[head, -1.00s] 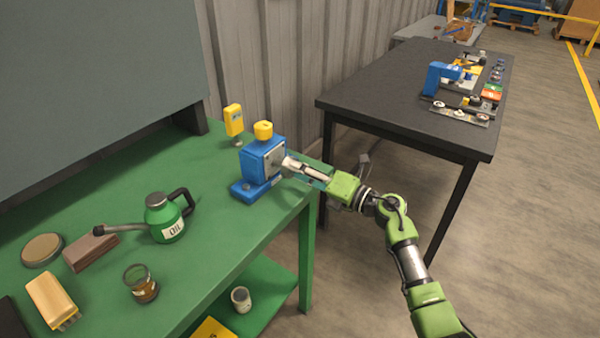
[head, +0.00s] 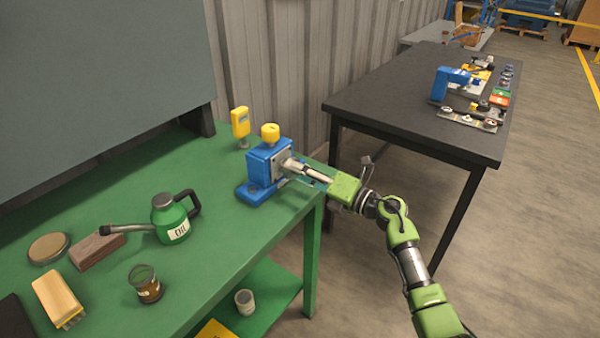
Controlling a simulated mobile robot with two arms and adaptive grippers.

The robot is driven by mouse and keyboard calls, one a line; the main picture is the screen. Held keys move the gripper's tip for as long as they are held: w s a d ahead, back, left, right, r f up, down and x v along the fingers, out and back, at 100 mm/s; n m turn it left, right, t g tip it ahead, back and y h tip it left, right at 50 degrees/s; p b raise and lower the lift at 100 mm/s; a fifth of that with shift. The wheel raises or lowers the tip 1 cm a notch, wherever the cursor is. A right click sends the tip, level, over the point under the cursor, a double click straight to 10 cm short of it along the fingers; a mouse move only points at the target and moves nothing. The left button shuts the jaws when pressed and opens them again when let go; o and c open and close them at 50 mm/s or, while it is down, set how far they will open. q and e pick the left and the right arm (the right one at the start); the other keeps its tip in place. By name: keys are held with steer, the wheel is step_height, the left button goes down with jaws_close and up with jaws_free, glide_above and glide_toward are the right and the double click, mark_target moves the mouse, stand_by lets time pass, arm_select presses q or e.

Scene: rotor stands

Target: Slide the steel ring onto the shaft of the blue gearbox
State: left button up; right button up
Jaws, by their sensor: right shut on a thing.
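The blue gearbox (head: 258,168) stands on the green bench near its right end, with a yellow cap on top and a grey plate on its right face. My right gripper (head: 292,167) is at that face, its fingers pointing left at the shaft side. It is shut on a small part that I take for the steel ring, which the fingers mostly hide. The shaft is hidden too, so I cannot tell whether the ring is around it. My left gripper is not in view.
A black table (head: 400,95) with parts stands behind, right.

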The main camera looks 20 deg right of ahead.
steer(key=shift+w+a, duration=0.1)
steer(key=shift+x, duration=0.8)
steer(key=o, duration=1.6)
steer(key=shift+p+v, duration=0.45)
steer(key=shift+v, duration=1.7)
steer(key=shift+p+v, duration=0.35)
steer(key=shift+v, duration=1.95)
